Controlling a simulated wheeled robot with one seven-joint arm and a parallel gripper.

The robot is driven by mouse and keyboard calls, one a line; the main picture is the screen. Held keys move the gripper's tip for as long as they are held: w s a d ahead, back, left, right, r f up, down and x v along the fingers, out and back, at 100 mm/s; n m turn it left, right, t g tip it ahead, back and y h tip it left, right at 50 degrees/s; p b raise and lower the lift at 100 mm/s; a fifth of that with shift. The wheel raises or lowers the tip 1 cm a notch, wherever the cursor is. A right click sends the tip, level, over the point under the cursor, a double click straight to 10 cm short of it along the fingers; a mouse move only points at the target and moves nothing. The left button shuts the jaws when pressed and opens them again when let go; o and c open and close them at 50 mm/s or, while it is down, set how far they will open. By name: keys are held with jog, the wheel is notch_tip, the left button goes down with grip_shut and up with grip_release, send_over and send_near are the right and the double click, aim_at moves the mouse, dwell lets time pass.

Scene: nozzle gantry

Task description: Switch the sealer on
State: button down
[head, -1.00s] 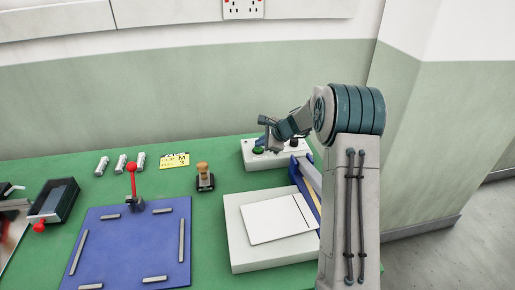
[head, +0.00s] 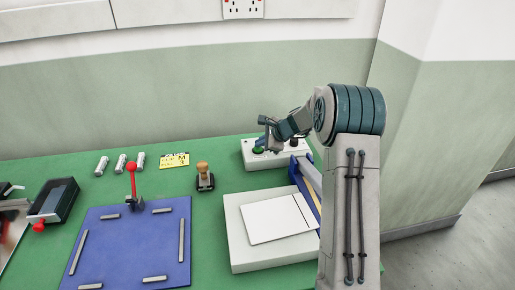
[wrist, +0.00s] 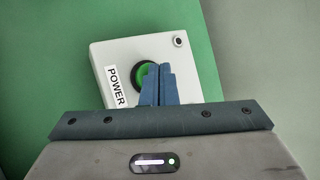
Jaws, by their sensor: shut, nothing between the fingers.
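A pale control box (head: 292,157) stands at the back right of the green bench. In the wrist view the box (wrist: 186,48) carries a POWER label (wrist: 116,86) and a green round button (wrist: 140,75) with a dark ring. My gripper (wrist: 158,72) is shut and empty, its fingertips over the right part of the button. I cannot tell whether they touch it. In the head view my gripper (head: 262,143) is above the green button (head: 257,150) at the box's left end. A flat pale unit with a white sheet (head: 275,221) lies in front of the box.
A stamp with a wooden handle (head: 204,177) stands left of the box. A blue board (head: 150,240) with a red-knobbed lever (head: 132,180) lies further left. A yellow card (head: 174,160) and several small white pieces lie at the back. The wall is close behind the bench.

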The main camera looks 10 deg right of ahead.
aim_at(261, 148)
jog(key=shift+f+b, duration=0.4)
jog(key=shift+f, duration=0.05)
jog(key=shift+r+p, duration=0.3)
jog(key=shift+r, duration=0.15)
jog(key=shift+r+p, duration=2.1)
jog(key=shift+r, duration=0.9)
